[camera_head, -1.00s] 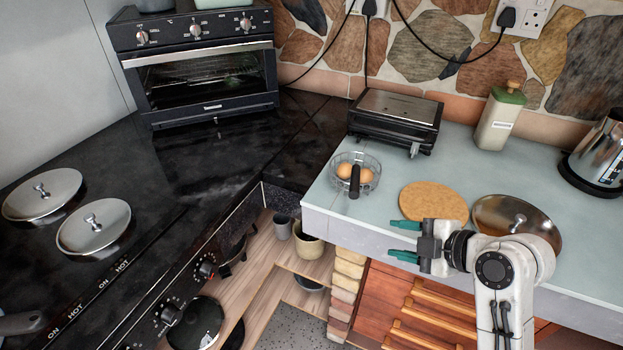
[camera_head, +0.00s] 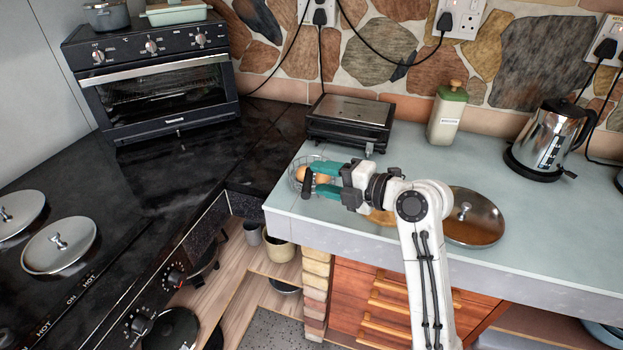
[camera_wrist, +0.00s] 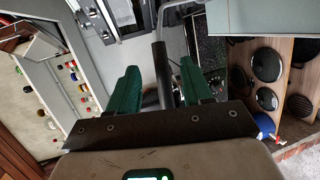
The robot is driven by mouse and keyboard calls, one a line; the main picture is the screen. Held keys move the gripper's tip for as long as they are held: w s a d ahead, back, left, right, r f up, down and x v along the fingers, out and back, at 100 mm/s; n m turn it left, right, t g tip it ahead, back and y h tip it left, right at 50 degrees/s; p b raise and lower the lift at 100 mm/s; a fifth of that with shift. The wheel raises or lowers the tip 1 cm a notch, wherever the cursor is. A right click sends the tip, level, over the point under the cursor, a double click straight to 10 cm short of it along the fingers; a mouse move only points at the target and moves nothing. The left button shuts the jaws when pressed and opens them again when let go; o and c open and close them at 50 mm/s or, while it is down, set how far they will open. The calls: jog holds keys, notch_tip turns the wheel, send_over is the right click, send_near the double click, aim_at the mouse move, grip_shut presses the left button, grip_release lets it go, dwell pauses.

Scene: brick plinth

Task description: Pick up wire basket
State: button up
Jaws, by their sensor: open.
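The wire basket (camera_head: 295,174) stands near the left front corner of the pale counter with brown, egg-like contents inside. Its black handle (camera_head: 307,184) points to the front. My gripper (camera_head: 319,180) is open, its green fingers reaching left over the basket's right side and hiding much of it. The fingertips are close to the handle; contact cannot be told. In the wrist view, my gripper (camera_wrist: 160,90) shows a dark upright bar between its two fingers, which looks like the handle. The basket's wires are not clear there.
A small black grill (camera_head: 350,120) stands just behind the basket. A round steel lid (camera_head: 472,218) lies to the right, with a cork mat (camera_head: 381,217) partly behind my arm. The counter's left edge is close to the basket, beside the black hob (camera_head: 150,190).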

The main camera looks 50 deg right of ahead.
aim_at(309, 176)
jog(key=shift+p+x, duration=0.65)
jog(key=shift+x, duration=1.7)
jog(key=shift+d+f, duration=0.1)
jog(key=shift+f, duration=0.05)
